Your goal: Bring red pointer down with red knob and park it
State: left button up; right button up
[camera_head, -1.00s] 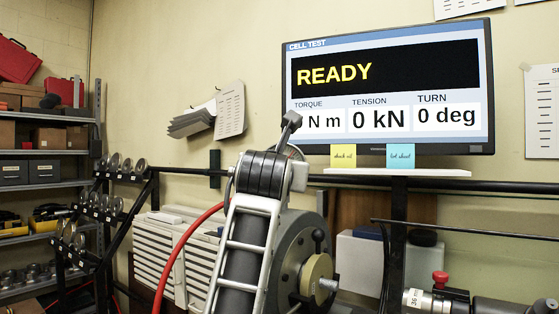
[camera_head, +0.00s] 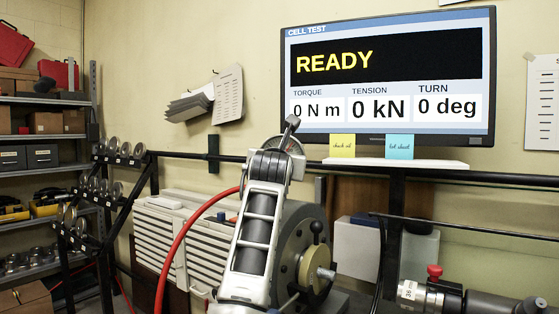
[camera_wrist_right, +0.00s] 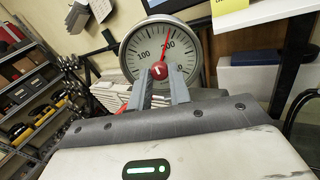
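The round gauge (camera_wrist_right: 130,58) has a white face, a grey rim and printed numbers. Its red pointer (camera_wrist_right: 165,45) points up and slightly right, near the 200 mark. The red knob (camera_wrist_right: 159,71) is at the centre of the face. My right gripper (camera_wrist_right: 161,76) has its two grey fingers apart, one on each side of the knob in the right wrist view. I cannot tell whether they touch it. In the head view, my right arm covers most of the gauge, and only part of its rim (camera_head: 298,147) shows. My left gripper is not in view.
The screen (camera_head: 387,84) reads READY, 0 N m, 0 kN and 0 deg. A black rail (camera_head: 480,177) runs along the wall. A red hose (camera_head: 178,240) curves at left.

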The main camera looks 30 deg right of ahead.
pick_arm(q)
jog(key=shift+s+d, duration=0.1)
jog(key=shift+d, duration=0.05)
pick_arm(e)
grip_shut()
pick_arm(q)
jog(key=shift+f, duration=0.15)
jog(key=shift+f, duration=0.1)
pick_arm(e)
jog(key=shift+n, duration=0.3)
pick_arm(q)
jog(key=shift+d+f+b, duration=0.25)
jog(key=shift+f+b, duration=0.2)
jog(key=shift+b, duration=0.95)
pick_arm(e)
jog(key=shift+r+n+g, duration=0.15)
jog(key=shift+n+g, duration=0.25)
jog(key=shift+n, duration=7.5)
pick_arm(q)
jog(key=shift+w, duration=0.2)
